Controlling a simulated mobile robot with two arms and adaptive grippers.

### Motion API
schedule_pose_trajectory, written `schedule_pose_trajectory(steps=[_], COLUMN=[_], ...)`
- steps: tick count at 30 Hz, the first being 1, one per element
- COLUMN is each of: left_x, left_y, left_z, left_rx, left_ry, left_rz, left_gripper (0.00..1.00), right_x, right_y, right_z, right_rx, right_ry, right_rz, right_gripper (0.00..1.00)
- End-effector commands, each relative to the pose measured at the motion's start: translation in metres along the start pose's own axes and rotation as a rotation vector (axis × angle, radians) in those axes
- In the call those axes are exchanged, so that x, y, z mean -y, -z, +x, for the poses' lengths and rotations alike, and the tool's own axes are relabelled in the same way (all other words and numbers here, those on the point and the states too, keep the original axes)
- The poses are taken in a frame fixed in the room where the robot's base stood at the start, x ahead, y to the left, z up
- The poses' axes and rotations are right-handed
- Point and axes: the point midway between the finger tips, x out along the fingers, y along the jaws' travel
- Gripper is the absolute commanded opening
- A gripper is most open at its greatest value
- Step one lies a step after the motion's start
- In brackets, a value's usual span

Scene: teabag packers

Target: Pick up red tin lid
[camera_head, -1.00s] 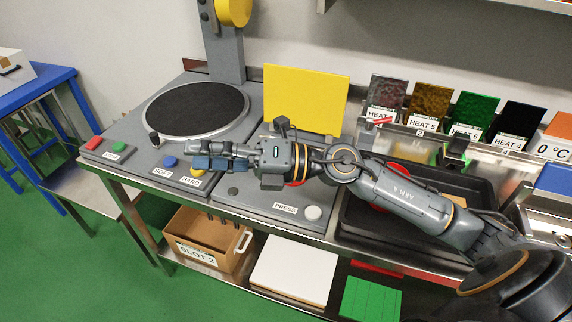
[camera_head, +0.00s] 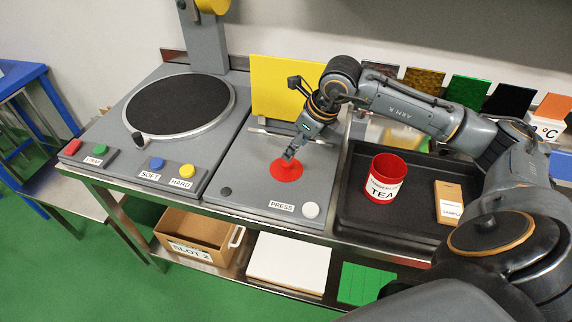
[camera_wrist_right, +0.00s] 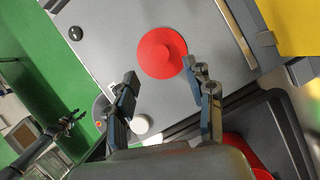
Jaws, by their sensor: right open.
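The red tin lid (camera_head: 286,171) is a flat red disc with a raised knob, lying on the grey PRESS station (camera_head: 240,185) in the head view. My right gripper (camera_head: 291,154) points down just above it and hides part of it. In the right wrist view the lid (camera_wrist_right: 162,53) lies just beyond the fingertips of my open, empty right gripper (camera_wrist_right: 163,80). I cannot tell from the views whether a finger touches it. My left gripper (camera_wrist_right: 70,125) seems to show at the left of the wrist view, away from the lid; its opening is unclear.
A red TEA tin (camera_head: 382,181) and a SAMPLE box (camera_head: 449,203) stand in the black tray (camera_head: 350,215). A yellow panel (camera_head: 278,88) stands behind the lid. A white button (camera_head: 311,210) and a dark button (camera_head: 225,191) sit at the station's front.

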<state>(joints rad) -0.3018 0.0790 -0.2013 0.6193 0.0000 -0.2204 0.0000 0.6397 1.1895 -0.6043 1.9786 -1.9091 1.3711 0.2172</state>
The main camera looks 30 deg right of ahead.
Motion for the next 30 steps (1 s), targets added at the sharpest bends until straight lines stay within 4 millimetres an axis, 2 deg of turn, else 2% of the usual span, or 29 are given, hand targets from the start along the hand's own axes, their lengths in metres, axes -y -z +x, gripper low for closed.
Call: schedule_pose_trajectory(steps=[3, 10, 14, 18, 26, 27, 30], left_x=[0.0, 0.001, 0.001, 0.001, 0.001, 0.001, 0.002], left_y=[0.0, 0.001, 0.003, 0.003, 0.004, 0.004, 0.004], left_z=[-0.004, -0.013, -0.025, -0.027, -0.026, -0.026, -0.026], left_rx=[0.0, 0.0, 0.0, -0.001, -0.002, -0.002, -0.002], left_ry=[0.0, 0.001, 0.001, 0.001, 0.001, 0.001, 0.001], left_rz=[0.0, -0.001, -0.002, -0.002, -0.002, -0.002, -0.002], left_gripper=[0.4, 0.4, 0.4, 0.4, 0.4, 0.4, 0.4], right_x=[0.0, -0.001, -0.002, -0.001, -0.001, -0.001, -0.001], right_y=[-0.001, 0.001, 0.004, 0.004, 0.005, 0.005, 0.005], right_z=[0.014, 0.031, 0.05, 0.068, 0.073, 0.073, 0.073], right_rx=[0.0, -0.002, -0.002, 0.001, 0.002, 0.002, 0.002], right_ry=[-0.002, -0.003, -0.005, -0.003, -0.001, -0.001, -0.001], right_rz=[0.0, 0.0, 0.001, 0.0, -0.001, -0.001, -0.001], right_gripper=[0.53, 0.53, 0.53, 0.53, 0.53, 0.51, 0.31])
